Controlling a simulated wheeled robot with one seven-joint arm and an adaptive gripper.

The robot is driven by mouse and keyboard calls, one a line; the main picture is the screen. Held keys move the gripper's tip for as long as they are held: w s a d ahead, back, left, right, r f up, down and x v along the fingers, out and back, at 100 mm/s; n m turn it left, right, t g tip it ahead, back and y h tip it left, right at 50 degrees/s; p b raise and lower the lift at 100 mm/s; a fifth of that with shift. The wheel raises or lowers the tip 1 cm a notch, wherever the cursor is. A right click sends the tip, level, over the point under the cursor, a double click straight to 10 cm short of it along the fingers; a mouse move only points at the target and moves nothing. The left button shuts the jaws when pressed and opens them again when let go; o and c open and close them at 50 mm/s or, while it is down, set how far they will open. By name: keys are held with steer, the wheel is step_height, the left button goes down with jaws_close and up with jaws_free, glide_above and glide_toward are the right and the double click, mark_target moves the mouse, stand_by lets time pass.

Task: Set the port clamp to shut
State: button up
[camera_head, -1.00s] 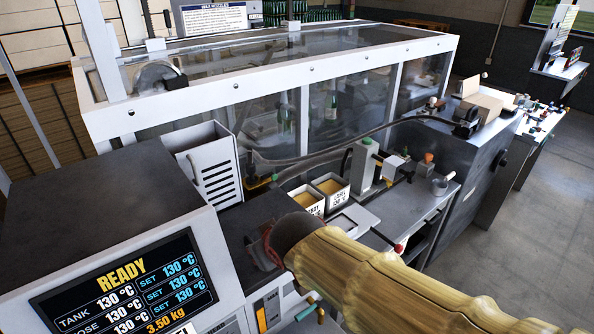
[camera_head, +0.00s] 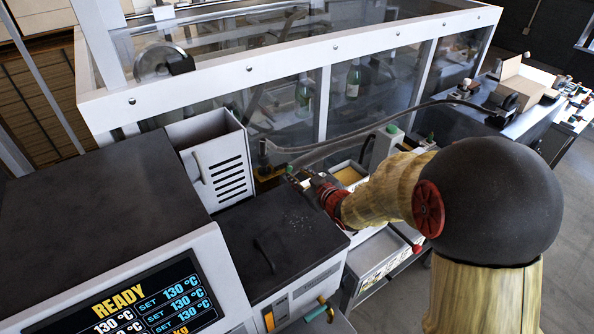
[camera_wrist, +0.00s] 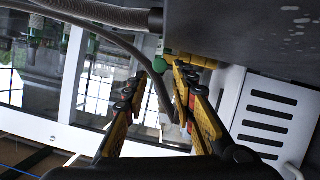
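My gripper (camera_head: 303,178) reaches past the front of the dark-topped tank unit, close to the hose end beside the white louvred box. In the wrist view its two yellow and black fingers (camera_wrist: 158,76) are spread apart with nothing held between them. A dark hose (camera_wrist: 128,48) curves down through the gap between the fingers. A small green knob (camera_wrist: 161,65) and a yellow fitting (camera_wrist: 203,62) show just beyond the fingertips. In the head view a yellow-brown fitting (camera_head: 268,172) stands at the hose end. I cannot tell which part is the port clamp, or its setting.
The white louvred box (camera_head: 213,160) and dark tank top (camera_head: 285,235) lie close to my gripper. The glass-panelled enclosure (camera_head: 340,100) stands behind. A tray with tan contents (camera_head: 348,175) is right of my gripper. The display (camera_head: 150,300) reads READY.

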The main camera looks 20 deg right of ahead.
mark_target(290, 170)
steer(key=x, duration=0.5)
steer(key=shift+w+f, duration=0.1)
steer(key=c, duration=0.3)
steer(key=c, duration=0.4)
jaws_close()
